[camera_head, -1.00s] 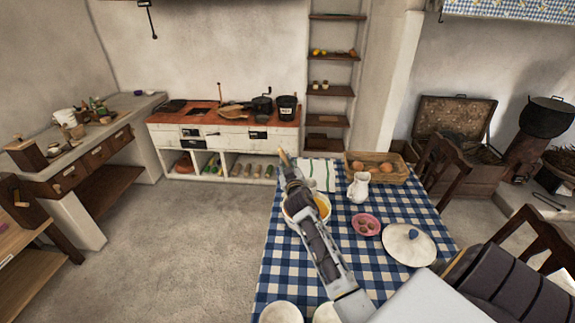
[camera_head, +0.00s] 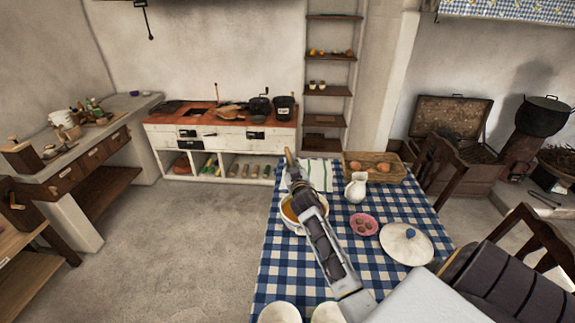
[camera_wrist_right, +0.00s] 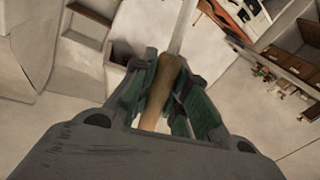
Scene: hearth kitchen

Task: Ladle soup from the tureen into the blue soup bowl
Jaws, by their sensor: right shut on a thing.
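My right gripper (camera_head: 294,176) is shut on the wooden handle of the ladle (camera_wrist_right: 160,95), which also shows above the gripper in the head view (camera_head: 289,155). In the right wrist view a pale shaft runs up from the handle out of frame; the ladle's scoop is not in view. The tureen (camera_head: 299,230), a white pot with orange-brown soup, stands on the table below my right arm, which hides its right part. Two pale bowls (camera_head: 279,314) are cut off at the bottom edge. No bowl looks clearly blue. My left gripper is not in view.
The table has a blue checked cloth (camera_head: 378,280). On it are a white lid (camera_head: 407,244) with a blue knob, a pink dish (camera_head: 364,225), a white jug (camera_head: 356,187), a striped towel (camera_head: 320,174) and a wooden tray (camera_head: 389,164). Chairs stand at the right.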

